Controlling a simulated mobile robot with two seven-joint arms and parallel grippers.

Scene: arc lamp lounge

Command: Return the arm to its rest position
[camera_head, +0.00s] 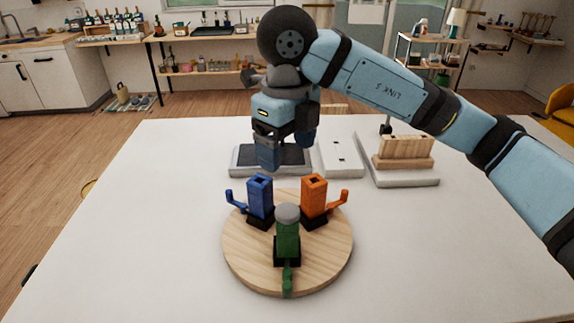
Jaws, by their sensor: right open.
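My right arm (395,90) comes in from the right and reaches over the white table (440,250). My right gripper (286,150) points down, open, with nothing seen between its fingers. It is above the area behind a round wooden board (247,262). On the board stand a blue piece (260,197), an orange piece (314,195) and a green piece (287,240), each upright with a side handle. The green one has a grey round top (287,213). My left gripper is not in view.
Behind the board lie a dark-topped grey tray (240,161), partly hidden by the gripper, and a narrow white block (340,160). A wooden block on a pale base (405,180) sits right of these. The table's left and front right are clear.

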